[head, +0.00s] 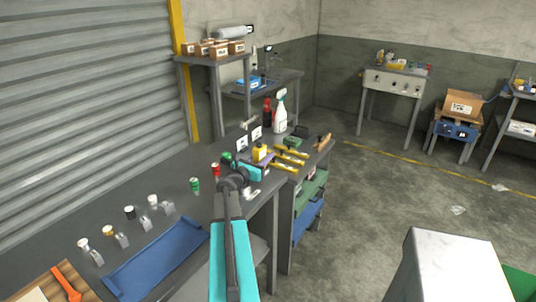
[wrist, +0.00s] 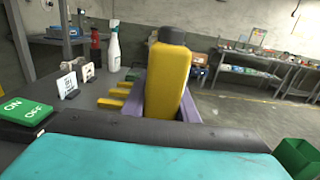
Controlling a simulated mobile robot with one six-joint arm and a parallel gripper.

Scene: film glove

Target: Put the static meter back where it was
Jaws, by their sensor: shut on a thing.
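The yellow device with a dark top (head: 260,151), which I take to be the static meter, is upright in my gripper (head: 261,160), over the far part of the long grey bench. In the wrist view the yellow device (wrist: 168,80) stands between my purple fingers (wrist: 165,112), which are shut on it. Its lower end is hidden behind my dark wrist edge. I cannot tell whether it touches the bench. Several yellow bars (head: 286,158) lie on the bench just right of it; they also show in the wrist view (wrist: 112,102).
White cards (head: 242,143) stand behind my gripper, with a white spray bottle (head: 280,113) and a red bottle (head: 267,112) beyond. A green ON/OFF block (wrist: 25,110) is at left. Small cans (head: 195,185) and a blue tray (head: 155,258) are nearer. Open floor lies right.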

